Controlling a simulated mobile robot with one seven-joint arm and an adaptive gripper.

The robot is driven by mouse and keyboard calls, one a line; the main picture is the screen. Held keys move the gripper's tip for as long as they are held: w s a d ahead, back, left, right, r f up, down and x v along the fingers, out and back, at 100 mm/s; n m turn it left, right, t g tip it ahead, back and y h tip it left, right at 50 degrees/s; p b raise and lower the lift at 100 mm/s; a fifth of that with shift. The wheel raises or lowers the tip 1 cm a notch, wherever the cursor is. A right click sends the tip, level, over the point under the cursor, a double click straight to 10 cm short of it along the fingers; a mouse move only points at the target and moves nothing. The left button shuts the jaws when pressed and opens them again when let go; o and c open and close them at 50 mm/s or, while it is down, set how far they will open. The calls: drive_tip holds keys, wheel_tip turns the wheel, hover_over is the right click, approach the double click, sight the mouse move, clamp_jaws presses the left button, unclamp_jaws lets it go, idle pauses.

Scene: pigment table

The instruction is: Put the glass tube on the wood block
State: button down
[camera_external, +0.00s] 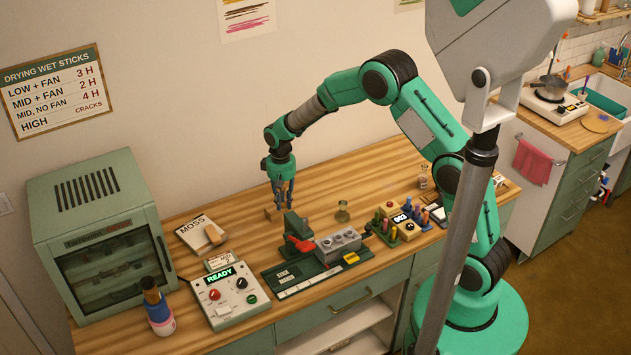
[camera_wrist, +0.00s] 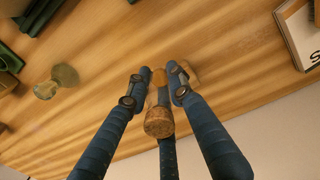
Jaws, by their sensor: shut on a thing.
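My gripper (camera_external: 284,198) is above the wooden table, toward its back. In the wrist view, its dark blue fingers (camera_wrist: 160,88) are shut on the glass tube (camera_wrist: 159,98), which has a cork stopper (camera_wrist: 158,123) facing the camera. The tube's clear body is mostly hidden by the fingers and stopper. The small wood block (camera_external: 271,214) stands on the table just below and left of my gripper. In the wrist view the wood block (camera_wrist: 191,73) shows partly behind the right finger. I cannot tell whether the tube touches the block.
A small glass vessel (camera_external: 342,212) stands to the right. A green press with a red handle (camera_external: 300,242) is in front of my gripper. A MOSS notebook (camera_external: 200,232) lies left, with a control box (camera_external: 230,295) and drying oven (camera_external: 105,240) beyond.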

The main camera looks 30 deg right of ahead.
hover_over(273, 209)
drive_tip(key=shift+w+f, duration=0.1)
drive_tip(key=shift+f, duration=0.2)
drive_tip(key=shift+f, duration=0.1)
drive_tip(key=shift+f+b, duration=0.5)
drive_tip(key=shift+f, duration=1.15)
drive_tip(key=c, duration=1.5)
unclamp_jaws()
drive_tip(key=shift+f, duration=0.15)
drive_tip(key=shift+c, duration=0.2)
wheel_tip(273, 209, up, 12)
drive_tip(key=p, duration=0.1)
drive_tip(key=shift+r+p, duration=0.2)
drive_tip(key=shift+p, duration=0.1)
